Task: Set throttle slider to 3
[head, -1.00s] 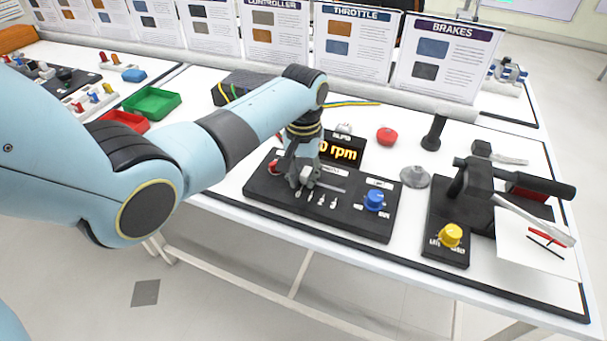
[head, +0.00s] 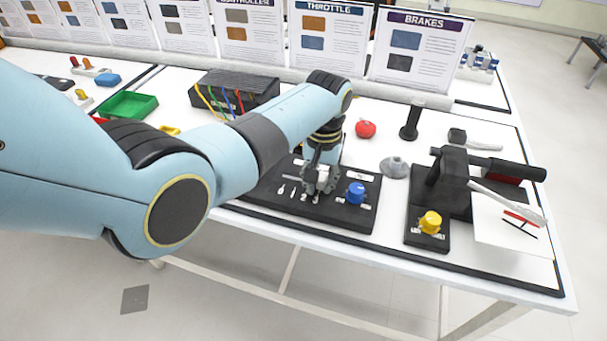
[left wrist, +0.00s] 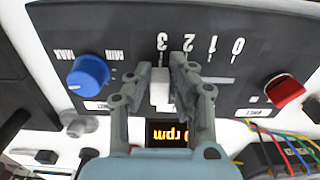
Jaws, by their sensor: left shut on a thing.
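The black throttle panel (head: 345,217) lies on the table, with a scale from 0 to 3. My left gripper (head: 320,186) is over the panel, at the right end of the slider slot, left of the blue knob (head: 356,192). In the left wrist view, upside down, my left gripper (left wrist: 168,80) is shut on the white throttle slider knob (left wrist: 160,92). The slider knob is in line with the 3 mark (left wrist: 163,42). The rpm display (left wrist: 182,132) is partly hidden by a finger. My right gripper is not in view.
A red switch (left wrist: 285,90) is at the panel's other end. A grey cone-shaped part (head: 394,167), a red button (head: 365,129) and a black brake unit with a yellow knob (head: 431,222) stand nearby. A controller box with coloured wires (head: 236,92) is behind my arm.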

